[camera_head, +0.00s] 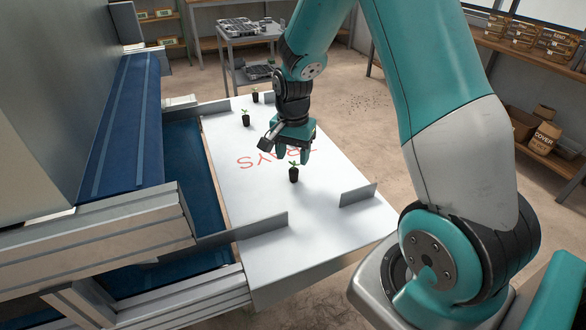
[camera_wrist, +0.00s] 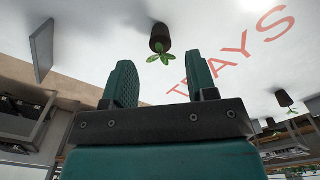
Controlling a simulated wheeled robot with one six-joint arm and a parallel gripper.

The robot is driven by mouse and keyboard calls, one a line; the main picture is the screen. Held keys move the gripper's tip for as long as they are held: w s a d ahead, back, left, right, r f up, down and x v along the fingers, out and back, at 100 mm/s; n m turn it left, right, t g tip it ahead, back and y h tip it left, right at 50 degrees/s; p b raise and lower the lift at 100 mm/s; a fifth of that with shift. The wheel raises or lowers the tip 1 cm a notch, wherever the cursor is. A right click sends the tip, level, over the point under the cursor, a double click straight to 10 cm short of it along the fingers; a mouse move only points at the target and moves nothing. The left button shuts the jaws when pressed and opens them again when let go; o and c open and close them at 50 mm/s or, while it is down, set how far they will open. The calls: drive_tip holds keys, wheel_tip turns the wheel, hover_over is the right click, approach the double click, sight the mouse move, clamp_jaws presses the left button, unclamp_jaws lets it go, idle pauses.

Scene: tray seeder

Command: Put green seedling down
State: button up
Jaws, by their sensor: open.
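A green seedling in a small black pot (camera_head: 293,174) stands upright on the white table (camera_head: 330,225), near the red lettering. My gripper (camera_head: 293,156) is open just above and behind it, pointing down. In the wrist view the seedling (camera_wrist: 160,42) shows beyond the gap between the two spread fingers of my gripper (camera_wrist: 161,80), apart from both. Two more potted seedlings stand farther back on the table, one nearer (camera_head: 246,119) and one at the far end (camera_head: 255,97).
Upright metal plates stand on the table, one at the front right (camera_head: 358,194) and one at the front left (camera_head: 240,232). The machine with a blue belt (camera_head: 125,120) borders the table's left. A cart with trays (camera_head: 250,45) stands behind.

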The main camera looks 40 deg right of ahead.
sight(292, 171)
wheel_tip(292, 171, up, 5)
drive_tip(key=s+a+r+n+y, duration=0.1)
drive_tip(key=s+a+r+n, duration=0.35)
drive_tip(key=a, duration=0.25)
drive_tip(key=s+a+r+n+y, duration=0.1)
drive_tip(key=s+a+r+n, duration=0.35)
drive_tip(key=a, duration=0.25)
drive_tip(key=s+a+r+n+y, duration=0.1)
drive_tip(key=s+a+n, duration=0.3)
drive_tip(key=s+n, duration=0.1)
drive_tip(key=s+a+r+n+y, duration=0.1)
drive_tip(key=s+a+n, duration=0.3)
drive_tip(key=s, duration=0.4)
drive_tip(key=shift+a+r+n, duration=0.35)
drive_tip(key=shift+r+n, duration=0.35)
drive_tip(key=shift+r, duration=0.1)
drive_tip(key=shift+s, duration=0.1)
